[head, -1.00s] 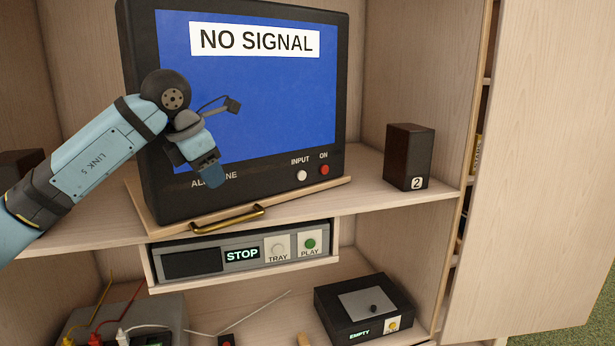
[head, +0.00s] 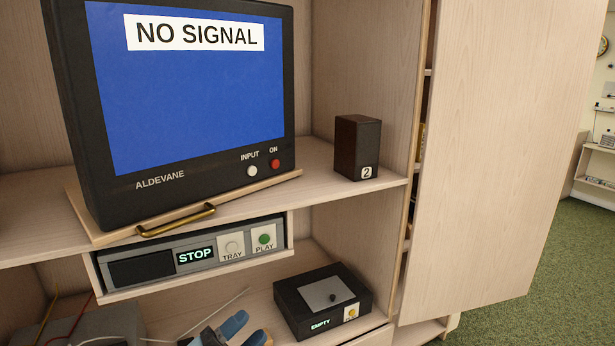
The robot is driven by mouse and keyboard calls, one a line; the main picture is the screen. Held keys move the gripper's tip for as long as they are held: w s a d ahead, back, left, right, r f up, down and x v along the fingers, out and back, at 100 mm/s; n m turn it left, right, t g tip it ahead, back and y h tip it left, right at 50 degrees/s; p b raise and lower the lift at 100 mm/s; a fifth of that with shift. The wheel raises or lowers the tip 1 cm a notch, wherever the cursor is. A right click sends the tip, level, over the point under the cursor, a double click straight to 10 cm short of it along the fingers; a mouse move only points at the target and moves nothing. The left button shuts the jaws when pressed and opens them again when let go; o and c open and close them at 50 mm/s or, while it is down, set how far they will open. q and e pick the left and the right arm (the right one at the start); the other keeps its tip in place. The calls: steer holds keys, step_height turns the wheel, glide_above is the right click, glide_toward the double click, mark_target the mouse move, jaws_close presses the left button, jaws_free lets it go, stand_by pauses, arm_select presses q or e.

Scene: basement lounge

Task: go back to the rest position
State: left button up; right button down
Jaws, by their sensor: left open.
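My left gripper (head: 244,331) shows at the bottom edge of the head view, with its blue fingers apart and nothing seen between them. It is low in front of the cabinet, below the player (head: 190,256) and left of the black box (head: 322,300) marked EMPTY. Most of the left arm is out of the picture. My right gripper is not in view.
A television (head: 190,90) showing NO SIGNAL stands on a board with a brass handle (head: 176,221). A dark speaker (head: 357,148) marked 2 is on the same shelf. An open cabinet door (head: 490,150) stands at the right. Cables lie at the lower left.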

arm_select(q)
steer(key=s+a+f+n+t+y, duration=0.1)
steer(key=s+a+f+n+y, duration=0.2)
steer(key=f+n+y, duration=0.3)
steer(key=s+a+f+n+t+y, duration=0.1)
steer(key=s+a+f+n+y, duration=0.15)
steer(key=f+n+y, duration=0.45)
steer(key=s+a+f+n+g+y, duration=0.1)
steer(key=s+a+f+n+g, duration=0.2)
steer(key=s+f+n+g, duration=0.85)
steer(key=s+r+m+t+p, duration=0.4)
steer(key=r+p, duration=0.4)
steer(key=p, duration=0.6)
steer(key=shift+s+a+r+t+p, duration=0.2)
steer(key=shift+a+t+p, duration=0.15)
steer(key=shift+t, duration=0.5)
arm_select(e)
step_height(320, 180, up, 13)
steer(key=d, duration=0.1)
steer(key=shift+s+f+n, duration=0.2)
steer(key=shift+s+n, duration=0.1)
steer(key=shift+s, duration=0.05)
arm_select(q)
steer(key=shift+w, duration=0.1)
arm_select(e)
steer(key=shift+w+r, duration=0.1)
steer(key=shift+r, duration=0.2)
